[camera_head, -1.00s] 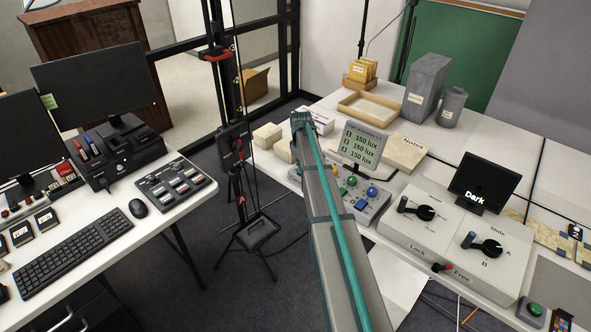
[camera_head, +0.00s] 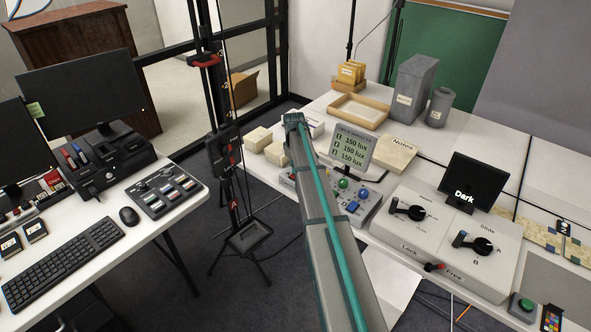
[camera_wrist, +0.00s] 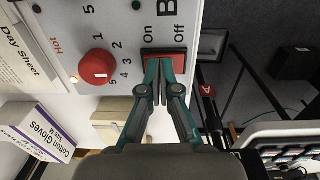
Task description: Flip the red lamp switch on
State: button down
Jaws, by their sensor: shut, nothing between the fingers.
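The red lamp switch (camera_wrist: 164,53) is a red rocker in a dark frame on the light grey panel (camera_wrist: 117,28), at the top middle of the wrist view. The words "On" and "Off" stand beside it. My gripper (camera_wrist: 163,84) is shut and empty, with its fingertips overlapping the lower edge of the switch in the picture. I cannot tell whether they touch it. In the head view my arm hides the gripper and the switch; the panel (camera_head: 371,211) shows to the right of the arm.
A round red knob (camera_wrist: 98,67) with a number scale sits left of the switch. A Cotton Gloves box (camera_wrist: 39,132) lies at lower left. In the head view a lux display (camera_head: 353,150) stands behind the panel, and a black stand (camera_head: 245,238) is left of my arm.

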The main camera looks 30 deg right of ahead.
aim_at(293, 177)
notch_tip(293, 177, up, 14)
jog(key=a, duration=0.1)
jog(key=shift+s+a+b, duration=0.35)
jog(key=shift+s+b, duration=0.05)
jog(key=shift+b, duration=0.05)
dwell(0.5)
